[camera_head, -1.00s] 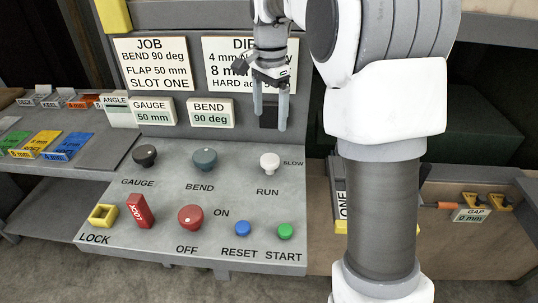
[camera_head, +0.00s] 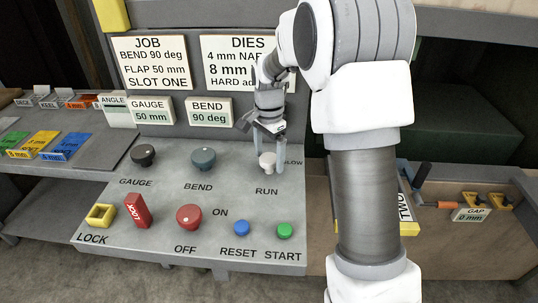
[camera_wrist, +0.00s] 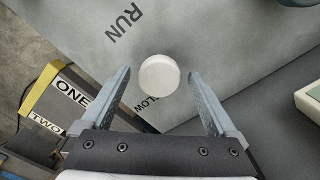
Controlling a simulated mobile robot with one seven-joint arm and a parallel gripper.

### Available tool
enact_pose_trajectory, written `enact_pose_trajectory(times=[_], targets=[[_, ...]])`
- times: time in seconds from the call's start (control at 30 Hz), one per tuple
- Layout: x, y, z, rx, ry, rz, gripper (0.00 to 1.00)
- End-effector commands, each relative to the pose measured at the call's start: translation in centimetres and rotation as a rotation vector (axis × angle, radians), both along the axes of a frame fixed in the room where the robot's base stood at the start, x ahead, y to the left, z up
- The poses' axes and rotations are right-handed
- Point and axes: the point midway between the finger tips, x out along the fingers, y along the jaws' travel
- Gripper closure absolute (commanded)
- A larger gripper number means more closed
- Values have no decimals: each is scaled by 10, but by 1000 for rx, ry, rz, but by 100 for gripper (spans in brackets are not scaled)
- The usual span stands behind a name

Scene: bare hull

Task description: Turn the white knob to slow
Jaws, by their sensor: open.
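The white knob (camera_head: 267,160) sits on the sloping grey panel above the word RUN, with the word SLOW to its right. In the wrist view the round white knob (camera_wrist: 159,75) lies between the tips of my two fingers, with a gap on each side. SLOW is partly hidden beside it. My gripper (camera_head: 267,164) is open and points down, with its fingers on either side of the knob. Its fingers also show in the wrist view (camera_wrist: 159,80). I cannot tell whether the fingertips touch the panel.
A black GAUGE knob (camera_head: 143,155) and a dark BEND knob (camera_head: 203,158) stand to the left. Below are a red OFF/ON knob (camera_head: 189,216), a blue RESET button (camera_head: 241,228), a green START button (camera_head: 284,230), a red lock tag (camera_head: 138,210) and a yellow lock bracket (camera_head: 100,215).

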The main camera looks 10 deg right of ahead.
Motion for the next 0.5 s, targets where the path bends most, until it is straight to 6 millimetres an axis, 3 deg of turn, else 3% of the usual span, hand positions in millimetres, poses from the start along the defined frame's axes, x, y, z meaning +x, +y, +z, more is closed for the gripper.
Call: enact_pose_trajectory(times=[0.07,0.5], targets=[[0,0,0,0,0,0,6],[0,0,0,0,0,0,84]])
